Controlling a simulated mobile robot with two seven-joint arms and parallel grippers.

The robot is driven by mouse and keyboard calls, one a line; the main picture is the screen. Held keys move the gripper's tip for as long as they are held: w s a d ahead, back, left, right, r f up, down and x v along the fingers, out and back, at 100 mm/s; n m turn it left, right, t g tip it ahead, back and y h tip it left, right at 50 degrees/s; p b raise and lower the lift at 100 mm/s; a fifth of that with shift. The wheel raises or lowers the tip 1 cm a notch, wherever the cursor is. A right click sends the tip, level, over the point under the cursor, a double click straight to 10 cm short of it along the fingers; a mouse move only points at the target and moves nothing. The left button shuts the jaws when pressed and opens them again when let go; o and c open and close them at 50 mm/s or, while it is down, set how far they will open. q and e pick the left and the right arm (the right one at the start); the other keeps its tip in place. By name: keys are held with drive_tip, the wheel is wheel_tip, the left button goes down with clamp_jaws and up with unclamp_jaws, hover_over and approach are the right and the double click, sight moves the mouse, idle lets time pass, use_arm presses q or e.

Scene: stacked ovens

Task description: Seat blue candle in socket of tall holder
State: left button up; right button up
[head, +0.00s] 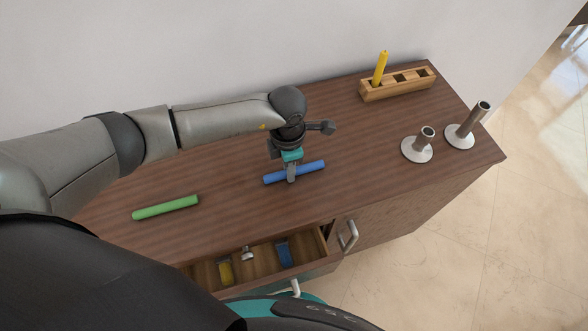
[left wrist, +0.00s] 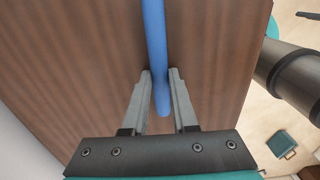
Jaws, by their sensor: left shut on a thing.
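The blue candle (head: 309,170) lies on its side across the middle of the wooden cabinet top. In the left wrist view the blue candle (left wrist: 155,40) runs between the two fingers of the left gripper (left wrist: 160,80). Whether it is lifted clear of the top I cannot tell. The tall holder (head: 467,125), a metal tube on a round base, stands upright at the right end, its socket open at the top. My right gripper is not in view.
A shorter metal holder (head: 418,146) stands left of the tall one. A wooden block with square holes (head: 397,86) at the back holds a yellow candle (head: 379,68). A green candle (head: 165,208) lies at left. An open drawer (head: 258,259) with small items juts out in front.

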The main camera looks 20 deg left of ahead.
use_arm(q)
clamp_jaws()
wheel_tip(320, 180, up, 20)
drive_tip(key=p, duration=0.2)
wheel_tip(320, 180, up, 2)
drive_tip(key=r+m+b, duration=0.1)
drive_tip(key=m+b, duration=0.4)
drive_tip(key=m, duration=2)
hover_over(280, 177)
drive_tip(key=s+a, duration=0.2)
drive_tip(key=s, duration=0.1)
drive_tip(key=shift+w+d+f, duration=0.1)
drive_tip(key=shift+d+f, duration=0.1)
drive_tip(key=shift+d, duration=0.05)
drive_tip(key=shift+a, duration=0.1)
